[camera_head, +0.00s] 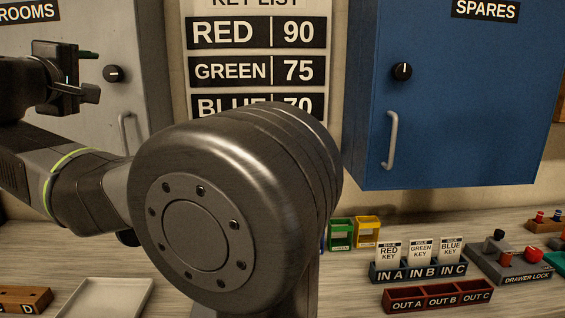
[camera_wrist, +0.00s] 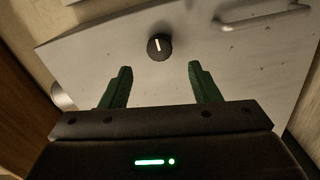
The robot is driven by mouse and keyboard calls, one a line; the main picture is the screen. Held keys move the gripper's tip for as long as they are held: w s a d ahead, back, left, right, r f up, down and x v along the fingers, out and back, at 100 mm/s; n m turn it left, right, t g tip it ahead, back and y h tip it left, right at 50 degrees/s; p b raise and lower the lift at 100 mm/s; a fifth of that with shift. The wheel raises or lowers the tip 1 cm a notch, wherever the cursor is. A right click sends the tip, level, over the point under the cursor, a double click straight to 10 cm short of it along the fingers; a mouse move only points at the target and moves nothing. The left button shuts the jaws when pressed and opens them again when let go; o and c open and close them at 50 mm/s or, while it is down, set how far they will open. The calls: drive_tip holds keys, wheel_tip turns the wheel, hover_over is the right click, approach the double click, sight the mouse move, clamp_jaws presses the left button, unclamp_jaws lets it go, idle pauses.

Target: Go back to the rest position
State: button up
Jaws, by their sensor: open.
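My gripper (camera_head: 93,73) is at the upper left of the head view, in front of the grey ROOMS cabinet (camera_head: 143,90). In the wrist view its two green fingers (camera_wrist: 155,88) stand wide apart with nothing between them. The cabinet's black knob (camera_head: 113,74) shows beyond the fingers in the wrist view (camera_wrist: 160,47), apart from them. The cabinet door is shut, with a metal handle (camera_head: 128,130). My arm's large round joint fills the middle of the head view and hides part of the counter and wall.
A blue SPARES cabinet (camera_head: 470,110) hangs at the right, shut. Below stand the IN rack (camera_head: 418,272) with key cards, the red OUT tray (camera_head: 437,299) and the drawer lock box (camera_head: 512,262). A white tray (camera_head: 112,284) lies at the front left. A key list hangs behind.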

sight(110, 74)
drive_tip(key=w, duration=0.8)
drive_tip(key=shift+a, duration=0.4)
drive_tip(key=shift+s, duration=0.15)
